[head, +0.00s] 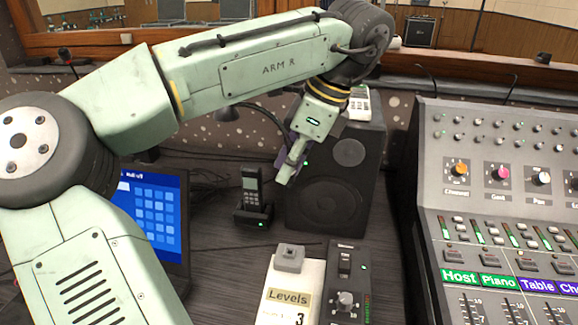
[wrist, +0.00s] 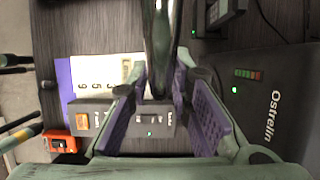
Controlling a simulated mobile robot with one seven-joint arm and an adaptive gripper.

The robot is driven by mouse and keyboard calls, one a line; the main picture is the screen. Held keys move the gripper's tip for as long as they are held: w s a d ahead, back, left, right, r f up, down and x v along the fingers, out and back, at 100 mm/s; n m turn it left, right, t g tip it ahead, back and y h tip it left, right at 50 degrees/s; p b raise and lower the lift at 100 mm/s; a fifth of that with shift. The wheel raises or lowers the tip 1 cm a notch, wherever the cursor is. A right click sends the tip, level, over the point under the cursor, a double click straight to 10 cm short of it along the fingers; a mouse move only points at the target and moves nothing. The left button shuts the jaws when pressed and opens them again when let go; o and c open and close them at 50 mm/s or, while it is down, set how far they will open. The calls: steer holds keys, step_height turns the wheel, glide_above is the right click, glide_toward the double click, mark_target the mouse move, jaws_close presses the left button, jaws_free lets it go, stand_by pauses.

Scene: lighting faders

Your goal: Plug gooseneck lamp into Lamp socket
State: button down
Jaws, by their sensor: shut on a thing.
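My gripper (head: 287,176) is in front of the black speaker, pointing down above the desk. In the wrist view its purple-padded fingers (wrist: 160,88) are closed on a dark, shiny tube (wrist: 161,35), which looks like the gooseneck lamp's stem. The tube runs up out of that view, and its lower end is between the fingers. In the head view a thin dark curved neck (head: 264,108) arcs behind my arm towards the gripper; its full length is hidden. I cannot make out the Lamp socket or its label in either view.
The speaker (head: 330,195) stands right behind the gripper. A cordless phone (head: 252,197) in its cradle, a blue screen (head: 152,212), a Levels card (head: 288,298) and a small control box (head: 346,285) are around it. The mixing desk (head: 490,215) fills the right.

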steer(key=shift+r+p, duration=1.45)
steer(key=shift+p, duration=0.2)
